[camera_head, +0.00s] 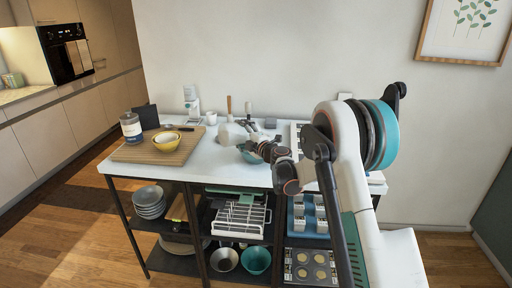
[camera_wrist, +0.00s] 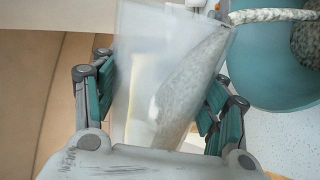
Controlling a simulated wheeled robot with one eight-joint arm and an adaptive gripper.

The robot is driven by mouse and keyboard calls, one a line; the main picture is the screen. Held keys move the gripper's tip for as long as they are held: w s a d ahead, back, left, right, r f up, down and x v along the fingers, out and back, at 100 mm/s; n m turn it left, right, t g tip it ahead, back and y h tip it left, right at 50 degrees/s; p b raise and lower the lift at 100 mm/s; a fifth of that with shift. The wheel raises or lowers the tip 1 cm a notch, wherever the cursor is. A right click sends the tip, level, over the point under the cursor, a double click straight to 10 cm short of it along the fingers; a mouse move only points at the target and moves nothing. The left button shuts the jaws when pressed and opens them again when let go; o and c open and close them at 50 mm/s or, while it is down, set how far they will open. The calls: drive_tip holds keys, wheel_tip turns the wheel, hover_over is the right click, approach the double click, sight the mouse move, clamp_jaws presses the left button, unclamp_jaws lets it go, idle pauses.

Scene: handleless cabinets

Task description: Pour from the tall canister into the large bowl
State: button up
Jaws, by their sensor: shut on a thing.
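A translucent tall canister (camera_wrist: 150,85) is between the fingers of my gripper (camera_wrist: 162,75), which is shut on it. The canister is tilted, with pale speckled grains lying along its right side. A stream of grains (camera_wrist: 270,15) runs from its upper right corner into the teal large bowl (camera_wrist: 255,75). A heap of the grains (camera_wrist: 308,45) shows inside the bowl, cut off by the picture edge. In the head view the canister (camera_head: 231,134) is a pale shape beside the teal bowl (camera_head: 249,157), which my arm partly hides.
A white cup (camera_head: 211,117) and a white bottle (camera_head: 191,103) stand at the back. The white counter (camera_head: 195,155) is clear between board and bowl. Shelves below hold dishes.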

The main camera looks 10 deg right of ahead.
drive_tip(key=shift+w+d+r+m, duration=0.25)
drive_tip(key=shift+d+r+m, duration=0.25)
drive_tip(key=shift+m, duration=0.6)
drive_tip(key=shift+w+d+r+m, duration=0.25)
drive_tip(key=shift+d+r+m, duration=0.25)
drive_tip(key=shift+m, duration=0.6)
idle(3.1)
drive_tip(key=shift+f, duration=0.1)
drive_tip(key=n, duration=0.1)
drive_tip(key=a+f+n, duration=0.1)
drive_tip(key=n, duration=0.1)
drive_tip(key=shift+s+a+f, duration=0.1)
drive_tip(key=shift+s+a, duration=0.2)
drive_tip(key=shift+s, duration=0.1)
drive_tip(key=shift+f+n, duration=0.15)
drive_tip(key=shift+n, duration=0.25)
